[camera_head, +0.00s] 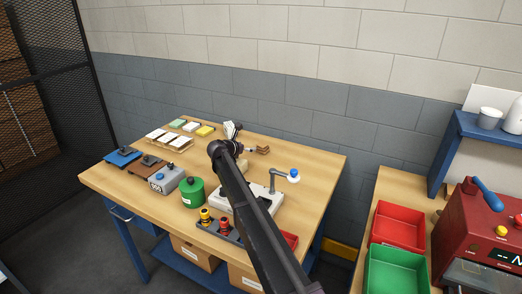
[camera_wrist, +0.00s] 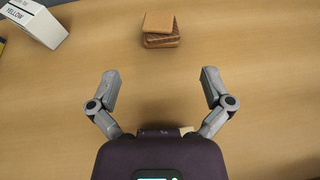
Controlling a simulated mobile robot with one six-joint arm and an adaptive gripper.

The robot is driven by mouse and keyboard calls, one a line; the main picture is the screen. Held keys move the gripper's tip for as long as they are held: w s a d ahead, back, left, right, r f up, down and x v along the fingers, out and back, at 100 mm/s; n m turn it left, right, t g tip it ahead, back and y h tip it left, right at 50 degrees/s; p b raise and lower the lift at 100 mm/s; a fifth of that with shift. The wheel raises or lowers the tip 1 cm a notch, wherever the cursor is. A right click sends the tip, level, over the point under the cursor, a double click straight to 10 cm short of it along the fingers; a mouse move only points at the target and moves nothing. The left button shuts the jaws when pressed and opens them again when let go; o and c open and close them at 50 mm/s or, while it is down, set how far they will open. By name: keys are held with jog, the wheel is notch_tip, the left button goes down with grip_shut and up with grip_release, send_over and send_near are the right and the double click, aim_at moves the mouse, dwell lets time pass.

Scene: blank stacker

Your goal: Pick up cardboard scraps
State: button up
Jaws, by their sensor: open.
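A small stack of brown cardboard scraps (camera_wrist: 161,30) lies on the wooden table, near the top middle of the wrist view. Its pieces sit slightly askew on one another. In the head view, the scraps (camera_head: 263,150) are near the back of the table, just right of the end of my arm. My gripper (camera_wrist: 160,78) is open and empty, its two grey fingers spread wide. The scraps lie beyond the fingertips, about midway between them sideways, with bare tabletop in between. In the head view my arm covers much of the gripper area.
A white box marked YELLOW (camera_wrist: 36,22) stands at the wrist view's upper left. A green canister (camera_head: 192,192), a grey device (camera_head: 166,180) and a white machine with a blue-knobbed lever (camera_head: 293,176) stand on the table. Red (camera_head: 398,226) and green (camera_head: 396,270) trays are on the right bench.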

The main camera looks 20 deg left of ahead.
aim_at(262, 144)
jog(key=b+x, duration=0.2)
jog(key=x, duration=0.5)
jog(key=shift+w, duration=0.15)
jog(key=shift+f, duration=0.1)
jog(key=shift+b+x, duration=1.3)
jog(key=shift+x, duration=1.45)
jog(key=c, duration=0.6)
